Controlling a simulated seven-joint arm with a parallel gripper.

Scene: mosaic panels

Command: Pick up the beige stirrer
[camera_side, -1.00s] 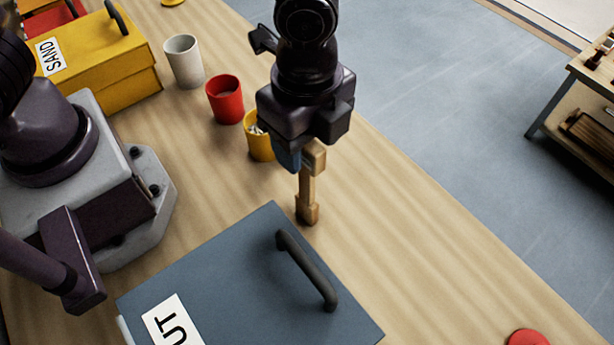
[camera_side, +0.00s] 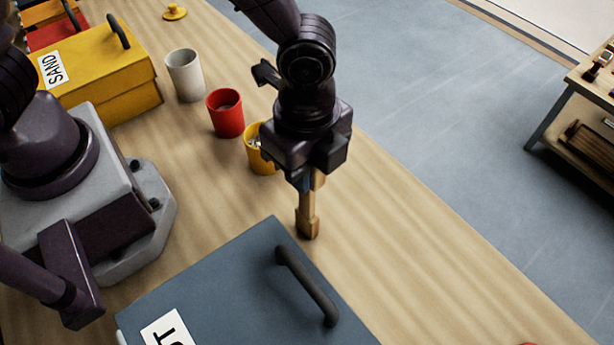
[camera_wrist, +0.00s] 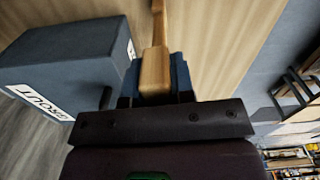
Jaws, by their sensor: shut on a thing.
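The beige stirrer (camera_side: 308,217) is a wooden stick with a thicker block at its lower end. It stands about upright just behind the blue-grey lidded box (camera_side: 225,290) in the side view. My gripper (camera_side: 308,183) points down and is shut on its upper part, whose top is partly hidden. In the wrist view the stirrer (camera_wrist: 155,72) sits between the two blue fingers of my gripper (camera_wrist: 155,85) and runs up out of the picture. I cannot tell whether its lower end touches the table.
A yellow cup (camera_side: 257,150) with small pieces in it stands close behind my gripper. A red cup (camera_side: 226,115) and a white cup (camera_side: 185,78) stand further back, near the yellow SAND box (camera_side: 100,85).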

